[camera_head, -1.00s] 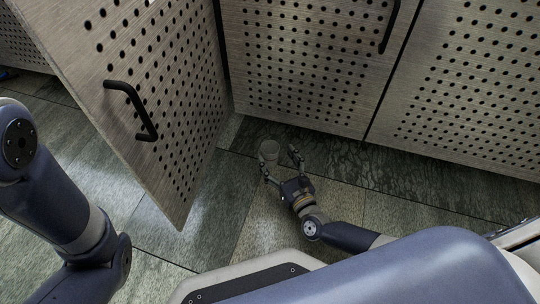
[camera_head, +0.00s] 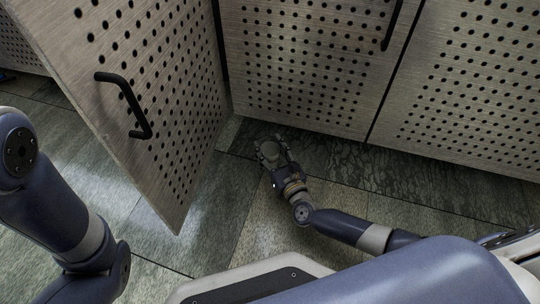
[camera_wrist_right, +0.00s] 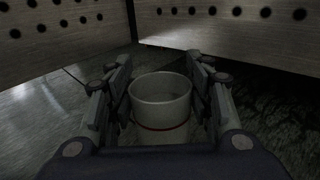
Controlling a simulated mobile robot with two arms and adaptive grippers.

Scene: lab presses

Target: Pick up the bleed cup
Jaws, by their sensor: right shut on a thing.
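The bleed cup (camera_wrist_right: 160,100) is a pale, open-topped cup with a thin red line around it. It stands upright on the floor in the right wrist view. In the head view the cup (camera_head: 270,149) shows small, near the foot of the perforated panels. My right gripper (camera_head: 271,150) has its fingers on both sides of the cup and is shut on it. The fingers also flank the cup in the right wrist view (camera_wrist_right: 160,92). The lower part of the cup is hidden by the gripper body. My left arm is at the left of the head view, but its gripper is out of frame.
A perforated door with a black handle (camera_head: 126,105) stands open left of the cup. A perforated cabinet front (camera_head: 300,75) is close behind it. The tiled floor (camera_head: 215,225) in front is clear.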

